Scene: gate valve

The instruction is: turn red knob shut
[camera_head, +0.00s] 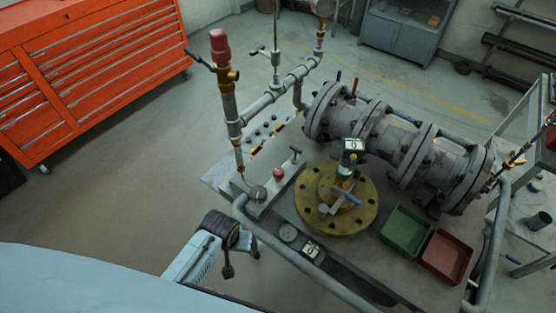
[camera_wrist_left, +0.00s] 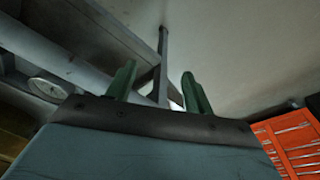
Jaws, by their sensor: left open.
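In the head view a small red knob (camera_head: 278,173) sits on the flat plate at the left of the pipework bench. A larger red cap-like handle (camera_head: 220,45) tops the upright brass valve further left. My left gripper (camera_wrist_left: 158,78) shows in the wrist view with two green fingers spread apart and nothing between them; a grey frame post stands beyond. In the head view the dark end of my left arm (camera_head: 222,228) is low at the bench's left front corner, apart from both red parts; its fingers cannot be made out. My right gripper is not in view.
A brass flange (camera_head: 352,222), a green tray (camera_head: 405,232) and a red tray (camera_head: 447,257) are on the bench. A grey rail (camera_head: 290,258) runs along its front edge. A large grey pipe valve (camera_head: 395,140) stands behind. An orange cabinet (camera_head: 85,75) is far left, with clear floor between.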

